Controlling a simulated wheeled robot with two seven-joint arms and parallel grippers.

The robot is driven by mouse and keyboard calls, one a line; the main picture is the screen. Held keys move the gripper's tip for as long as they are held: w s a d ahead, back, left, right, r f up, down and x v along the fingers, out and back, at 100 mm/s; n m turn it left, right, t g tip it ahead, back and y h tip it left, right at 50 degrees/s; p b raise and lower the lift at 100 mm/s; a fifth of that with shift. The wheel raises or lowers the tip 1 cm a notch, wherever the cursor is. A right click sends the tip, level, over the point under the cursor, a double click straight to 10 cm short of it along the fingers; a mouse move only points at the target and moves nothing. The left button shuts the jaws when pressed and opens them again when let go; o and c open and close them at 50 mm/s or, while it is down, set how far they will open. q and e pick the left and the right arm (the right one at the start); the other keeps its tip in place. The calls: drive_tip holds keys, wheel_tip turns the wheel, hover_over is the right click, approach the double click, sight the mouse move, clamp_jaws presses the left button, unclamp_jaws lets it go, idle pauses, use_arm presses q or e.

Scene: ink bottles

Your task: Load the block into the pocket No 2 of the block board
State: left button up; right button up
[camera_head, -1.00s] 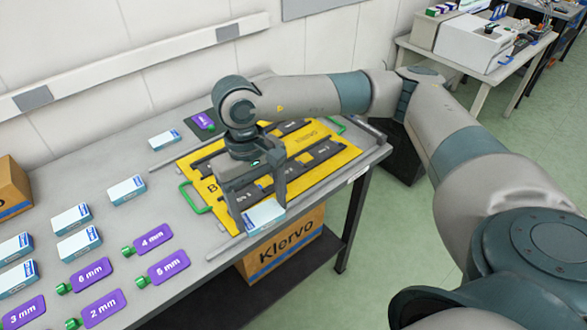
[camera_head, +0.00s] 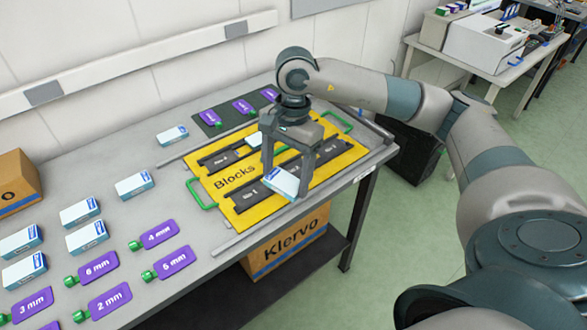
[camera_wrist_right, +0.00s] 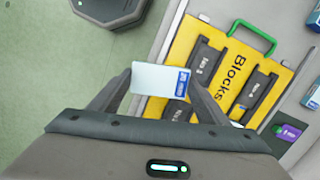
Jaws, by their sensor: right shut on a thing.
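The yellow block board (camera_head: 232,207), marked "Blocks", lies on the grey table and carries two dark strips with pockets. It also shows in the wrist view (camera_wrist_right: 225,67). My right gripper (camera_head: 284,178) is shut on a white block with a blue label (camera_head: 280,183). It holds this block over the board's near strip; the wrist view shows the block between the fingers (camera_wrist_right: 160,80). The gap to the strip is hard to judge. The pocket numbers are too small to read surely. My left gripper is not in view.
Several white boxes, such as this one (camera_head: 134,185), and purple tags (camera_head: 159,234) lie on the left of the table. A dark mat (camera_head: 210,130) with purple tags lies behind the board. Green handles (camera_head: 199,196) stick out from the board's ends.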

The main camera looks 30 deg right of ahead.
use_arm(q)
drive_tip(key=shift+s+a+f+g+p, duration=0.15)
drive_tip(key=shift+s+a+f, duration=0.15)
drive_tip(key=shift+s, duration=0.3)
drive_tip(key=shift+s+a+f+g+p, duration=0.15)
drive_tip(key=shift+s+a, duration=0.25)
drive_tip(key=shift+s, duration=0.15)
use_arm(e)
drive_tip(key=w+d+r+m+t, duration=0.1)
drive_tip(key=d+r+m, duration=0.1)
drive_tip(key=d+m, duration=0.6)
drive_tip(key=d+r+m+t+h, duration=0.1)
drive_tip(key=d+m, duration=0.8)
drive_tip(key=m, duration=0.4)
drive_tip(key=shift+w+d+r+h, duration=0.25)
drive_tip(key=shift+w+r+h, duration=0.05)
drive_tip(key=shift+w+r, duration=0.05)
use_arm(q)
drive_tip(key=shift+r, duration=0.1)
use_arm(e)
drive_tip(key=shift+a, duration=0.1)
